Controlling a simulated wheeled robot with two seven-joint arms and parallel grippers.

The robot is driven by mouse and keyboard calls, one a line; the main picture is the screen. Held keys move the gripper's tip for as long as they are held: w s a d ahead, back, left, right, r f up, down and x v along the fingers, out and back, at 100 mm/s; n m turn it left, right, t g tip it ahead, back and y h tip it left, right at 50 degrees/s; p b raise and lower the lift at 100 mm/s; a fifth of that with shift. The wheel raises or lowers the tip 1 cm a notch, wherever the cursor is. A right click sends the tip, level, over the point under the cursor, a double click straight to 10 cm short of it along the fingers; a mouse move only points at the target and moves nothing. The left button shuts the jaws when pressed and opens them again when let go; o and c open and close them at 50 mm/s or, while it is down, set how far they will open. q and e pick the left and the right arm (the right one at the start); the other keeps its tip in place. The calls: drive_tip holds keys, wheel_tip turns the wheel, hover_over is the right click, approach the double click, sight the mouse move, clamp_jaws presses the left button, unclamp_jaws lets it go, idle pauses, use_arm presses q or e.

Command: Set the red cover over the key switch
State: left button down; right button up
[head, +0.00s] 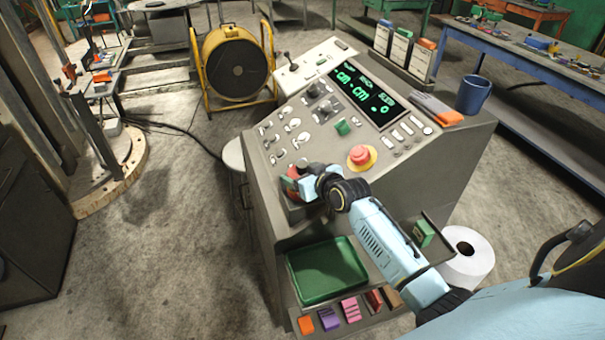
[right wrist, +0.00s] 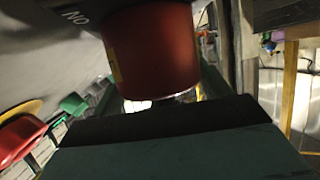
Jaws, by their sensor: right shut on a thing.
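The red cover (head: 290,184) is at the lower left corner of the sloping console panel, mostly hidden by my right gripper (head: 303,184). In the right wrist view the red cover (right wrist: 150,55) is a round red cup with a yellow mark on its left side. The right gripper is shut on it, with a dark finger pad (right wrist: 160,120) across the front. The cover is close to the panel; I cannot tell whether it touches. The key switch is not visible; the cover and gripper hide that corner. My left gripper is not in view.
A red mushroom button (head: 360,154) on a yellow base and a green button (head: 342,127) stand on the panel near my right arm. A green tray (head: 327,270) sits below.

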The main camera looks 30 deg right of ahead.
drive_tip(key=o, duration=1.1)
drive_tip(key=shift+f, duration=0.1)
drive_tip(key=shift+c, duration=0.2)
drive_tip(key=shift+r, duration=0.2)
drive_tip(key=v, duration=1.2)
drive_tip(key=shift+p, duration=0.3)
